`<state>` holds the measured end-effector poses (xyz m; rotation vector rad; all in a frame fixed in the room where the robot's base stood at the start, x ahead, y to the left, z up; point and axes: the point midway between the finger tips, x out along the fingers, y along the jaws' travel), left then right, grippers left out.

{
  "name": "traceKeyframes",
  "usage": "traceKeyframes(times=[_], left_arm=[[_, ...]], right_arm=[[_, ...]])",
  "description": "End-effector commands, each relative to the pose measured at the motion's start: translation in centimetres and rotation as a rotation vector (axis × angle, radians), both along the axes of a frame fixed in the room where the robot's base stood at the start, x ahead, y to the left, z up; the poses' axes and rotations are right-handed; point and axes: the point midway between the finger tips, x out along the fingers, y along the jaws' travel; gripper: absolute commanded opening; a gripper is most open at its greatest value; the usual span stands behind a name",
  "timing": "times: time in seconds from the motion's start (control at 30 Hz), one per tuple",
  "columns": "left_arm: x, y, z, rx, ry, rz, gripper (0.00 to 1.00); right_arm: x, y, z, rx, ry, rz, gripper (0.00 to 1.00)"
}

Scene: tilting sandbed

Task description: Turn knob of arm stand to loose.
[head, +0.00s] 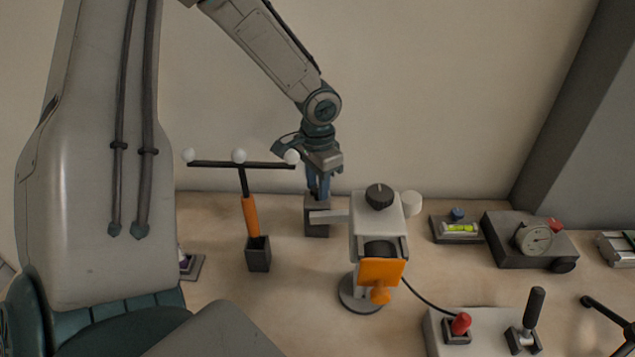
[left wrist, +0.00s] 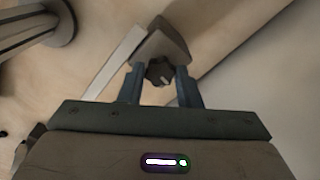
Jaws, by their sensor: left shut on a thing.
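My left gripper (head: 319,192) points down at the back of the bench, over the dark block of the arm stand (head: 316,220). In the left wrist view the fingers (left wrist: 161,88) stand on both sides of a dark lobed knob (left wrist: 159,71) with a pale mark, and they are shut on it. The knob sits on the arm stand's block (left wrist: 168,42); in the head view the fingers hide it. A light flat bar (head: 330,216) runs from the block toward the grey device (head: 378,228). My right gripper is not in view.
The device has its own black top knob (head: 379,195) and an orange plate (head: 381,272). An orange-handled tool with white balls (head: 250,214) stands left of the gripper. A level (head: 459,229), a dial gauge box (head: 530,240) and a joystick box (head: 485,335) are to the right.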

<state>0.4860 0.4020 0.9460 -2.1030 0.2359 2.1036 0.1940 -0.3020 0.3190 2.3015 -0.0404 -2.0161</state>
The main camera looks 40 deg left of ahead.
Motion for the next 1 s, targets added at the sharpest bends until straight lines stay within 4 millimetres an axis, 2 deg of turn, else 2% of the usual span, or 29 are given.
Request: traceKeyframes(times=[0.33, 0.87, 0.9, 1.0], left_arm=[[0.0, 0.0, 0.0, 0.000, -0.001, 0.133, 0.08], [0.0, 0.0, 0.0, 0.000, -0.001, 0.155, 0.08], [0.0, 0.0, 0.0, 0.000, -0.001, 0.155, 0.36], [0.0, 0.0, 0.0, 0.000, -0.001, 0.154, 0.52]], right_arm=[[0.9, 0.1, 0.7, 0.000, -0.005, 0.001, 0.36], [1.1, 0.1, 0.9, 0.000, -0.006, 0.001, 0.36], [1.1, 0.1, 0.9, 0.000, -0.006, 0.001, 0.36], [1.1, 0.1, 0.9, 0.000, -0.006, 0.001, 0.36]])
